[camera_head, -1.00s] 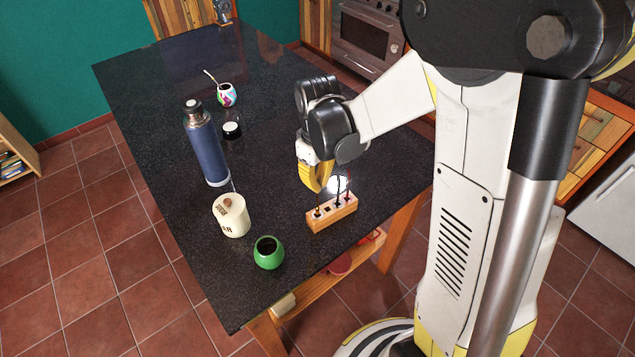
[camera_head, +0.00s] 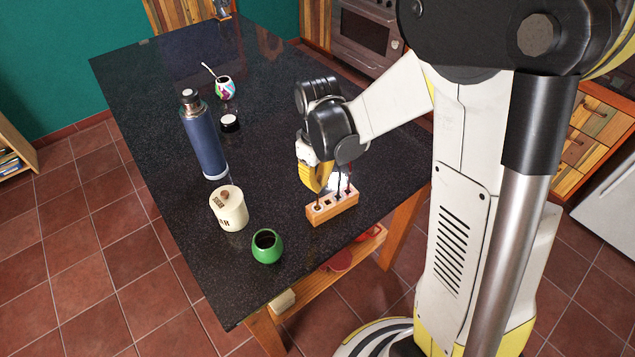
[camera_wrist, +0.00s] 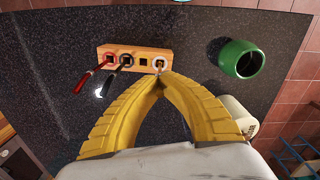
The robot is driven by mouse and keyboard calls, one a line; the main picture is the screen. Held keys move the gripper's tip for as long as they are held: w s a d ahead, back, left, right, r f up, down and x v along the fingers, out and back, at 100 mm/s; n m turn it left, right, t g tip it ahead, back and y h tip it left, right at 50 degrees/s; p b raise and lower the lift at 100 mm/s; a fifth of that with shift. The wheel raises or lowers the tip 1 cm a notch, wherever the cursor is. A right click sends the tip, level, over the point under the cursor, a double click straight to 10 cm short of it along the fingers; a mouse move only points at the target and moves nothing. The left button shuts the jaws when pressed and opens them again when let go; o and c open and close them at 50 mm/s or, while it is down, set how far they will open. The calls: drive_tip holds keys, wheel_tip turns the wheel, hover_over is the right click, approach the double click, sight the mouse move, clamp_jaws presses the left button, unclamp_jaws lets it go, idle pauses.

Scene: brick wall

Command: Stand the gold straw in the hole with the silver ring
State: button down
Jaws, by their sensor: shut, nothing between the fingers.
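The wooden block (camera_head: 345,209) stands near the table's right edge with a row of holes. In the wrist view (camera_wrist: 107,48) its holes have a red ring, a black ring, a bare square and a silver ring (camera_wrist: 160,62). A thin brownish stem, seemingly the gold straw (camera_head: 317,204), shows at the silver-ring end below my fingertips. Most of it is hidden, so I cannot tell how deep it sits. My yellow gripper (camera_head: 318,190) is shut and empty, close above that end; its tips (camera_wrist: 160,82) meet just beside the silver ring.
A red straw (camera_wrist: 83,80) and a black straw (camera_wrist: 110,80) lean from the other ringed holes. A green cup (camera_head: 267,247), cream jar (camera_head: 229,212), blue flask (camera_head: 205,145), dark-lidded pot (camera_head: 230,124) and patterned gourd (camera_head: 224,90) stand left and behind. The table between them is clear.

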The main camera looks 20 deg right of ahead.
drive_tip(key=shift+f+b, duration=0.6)
drive_tip(key=shift+f, duration=0.25)
drive_tip(key=c, duration=1.5)
unclamp_jaws()
drive_tip(key=shift+c, duration=0.2)
drive_tip(key=shift+r, duration=0.15)
wheel_tip(320, 180, up, 12)
drive_tip(key=shift+f, duration=0.1)
drive_tip(key=s+f+m+t+b, duration=0.5)
drive_tip(key=s+f+t+b, duration=0.2)
drive_tip(key=s+b, duration=0.5)
drive_tip(key=shift+s+f+m, duration=0.4)
drive_tip(key=shift+f, duration=0.45)
